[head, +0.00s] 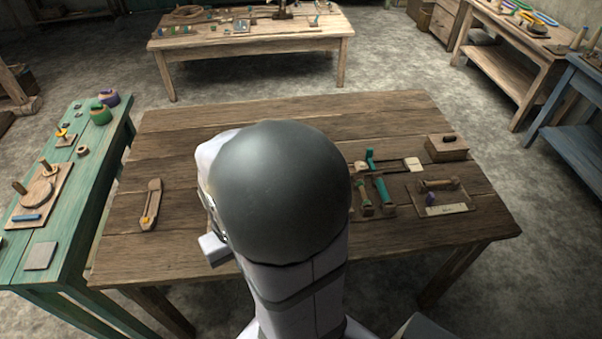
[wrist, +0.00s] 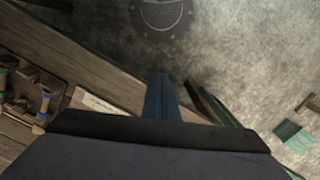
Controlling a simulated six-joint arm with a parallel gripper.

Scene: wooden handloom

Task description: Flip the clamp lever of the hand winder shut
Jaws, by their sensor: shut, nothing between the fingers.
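I cannot clearly make out the hand winder. A wooden device with an upright teal piece (head: 370,158) stands on the brown table right of my arm, partly hidden by it; I cannot tell whether the teal piece is the clamp lever. My gripper (wrist: 158,128) shows as a dark block at the bottom of the wrist view, shut with nothing in it. It is apart from the things on the table. In the head view my own arm covers the table's middle and hides the gripper's tips.
A slotted wooden piece (head: 150,205) lies at the table's left. A lidded wooden box (head: 447,147) and a board with a spool and a pale card (head: 447,210) are at the right. A green bench (head: 75,225) adjoins on the left. The table's back left is clear.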

